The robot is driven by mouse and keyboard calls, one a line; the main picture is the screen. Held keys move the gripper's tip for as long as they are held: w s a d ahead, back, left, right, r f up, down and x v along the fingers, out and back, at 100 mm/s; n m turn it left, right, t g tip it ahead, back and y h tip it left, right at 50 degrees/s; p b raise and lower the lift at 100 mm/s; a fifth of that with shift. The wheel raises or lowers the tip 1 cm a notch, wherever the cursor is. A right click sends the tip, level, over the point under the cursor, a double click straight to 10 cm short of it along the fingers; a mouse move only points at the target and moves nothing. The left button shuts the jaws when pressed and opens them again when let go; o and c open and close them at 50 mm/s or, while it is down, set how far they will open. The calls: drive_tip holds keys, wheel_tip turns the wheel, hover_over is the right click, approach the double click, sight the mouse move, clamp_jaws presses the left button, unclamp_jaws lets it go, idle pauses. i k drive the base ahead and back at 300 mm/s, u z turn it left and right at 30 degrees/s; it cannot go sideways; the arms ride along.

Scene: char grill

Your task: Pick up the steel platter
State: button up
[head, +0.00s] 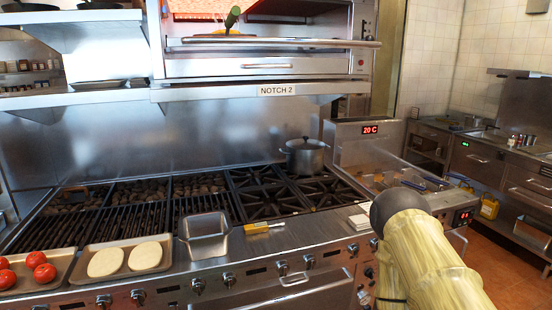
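A flat, shallow steel dish that looks like the steel platter (97,84) lies on the left wall shelf in the head view. It is seen nearly edge-on, so its full shape is hard to tell. Part of my arm, pale yellow with a dark rounded end, rises at the lower right, well away from that shelf. My gripper's fingers do not show in this view.
Below stand the char grill (120,215), a burner range with a lidded pot (303,155), and a square steel pan (206,236). Trays of tomatoes (35,259) and pale rounds (126,258) line the front ledge. A salamander unit (265,67) overhangs the range. Open floor lies at right.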

sight(235, 13)
drive_tip(key=u, duration=1.95)
drive_tip(key=i, duration=0.5)
drive_tip(key=z, duration=1.85)
